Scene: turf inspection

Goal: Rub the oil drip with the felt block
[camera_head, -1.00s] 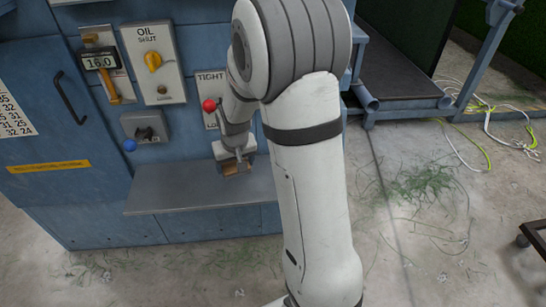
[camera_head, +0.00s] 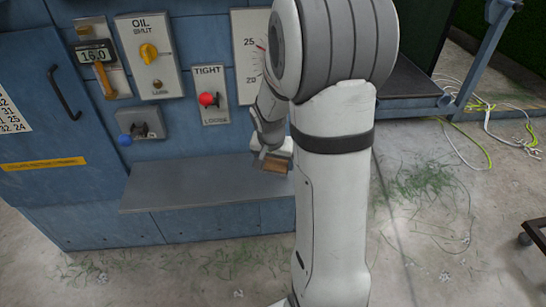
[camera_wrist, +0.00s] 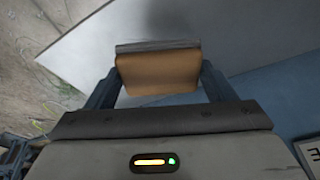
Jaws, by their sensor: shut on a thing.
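My gripper (camera_head: 273,154) is shut on the felt block (camera_head: 276,164), a brown block with a grey layer along one side. The block also shows between the two fingers of my gripper (camera_wrist: 158,82) in the wrist view, brown face towards the camera and grey layer (camera_wrist: 158,46) at its far edge. My gripper is near the right part of the grey shelf (camera_head: 190,187) on the blue machine. I cannot tell whether the block touches the shelf. I cannot make out the oil drip in either view; my arm hides part of the shelf's right end.
Above the shelf are an OIL panel with a yellow knob (camera_head: 149,52), a TIGHT panel with a red knob (camera_head: 207,99), a blue-knobbed lever (camera_head: 125,140) and a dial gauge (camera_head: 246,50) partly behind my arm. Loose cables (camera_head: 490,112) lie on the floor at right.

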